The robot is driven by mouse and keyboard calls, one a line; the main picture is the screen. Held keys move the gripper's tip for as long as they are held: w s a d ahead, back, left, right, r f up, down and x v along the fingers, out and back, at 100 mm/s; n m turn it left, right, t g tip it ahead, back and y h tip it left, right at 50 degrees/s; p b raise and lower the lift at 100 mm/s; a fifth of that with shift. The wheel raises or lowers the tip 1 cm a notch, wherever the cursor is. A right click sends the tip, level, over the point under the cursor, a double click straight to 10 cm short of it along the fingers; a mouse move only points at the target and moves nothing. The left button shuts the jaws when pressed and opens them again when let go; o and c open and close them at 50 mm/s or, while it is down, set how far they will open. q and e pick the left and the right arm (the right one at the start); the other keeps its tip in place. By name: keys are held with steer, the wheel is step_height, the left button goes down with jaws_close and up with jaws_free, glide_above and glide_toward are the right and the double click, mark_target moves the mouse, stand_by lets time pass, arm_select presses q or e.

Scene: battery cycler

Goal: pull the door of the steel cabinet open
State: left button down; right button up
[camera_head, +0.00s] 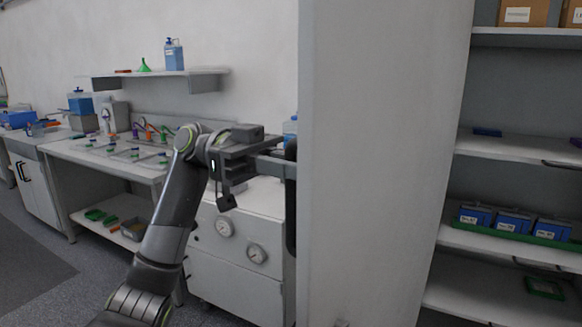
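The steel cabinet's door (375,170) is a tall light-grey panel, standing swung out from the cabinet, so the shelves inside show to its right. A dark upright handle (291,215) shows at the door's left edge, on its outer side. My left gripper (284,165) reaches from the left to the upper part of this handle. Its fingertips are at the handle and partly hidden by it and the door edge, so I cannot tell whether they close on it. My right gripper is not in view.
Cabinet shelves (510,148) hold cardboard boxes (522,13) and blue battery packs (514,221) in a green tray. Behind my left arm stand a white cabinet with gauges (240,250) and a workbench (105,152). Floor (75,255) at lower left is clear.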

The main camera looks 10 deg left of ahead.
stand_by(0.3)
arm_select(q)
steer(key=c, duration=1.5)
jaws_free()
steer(key=b+v, duration=0.2)
steer(key=v, duration=1.5)
steer(key=shift+a, duration=0.3)
steer(key=shift+f, duration=0.1)
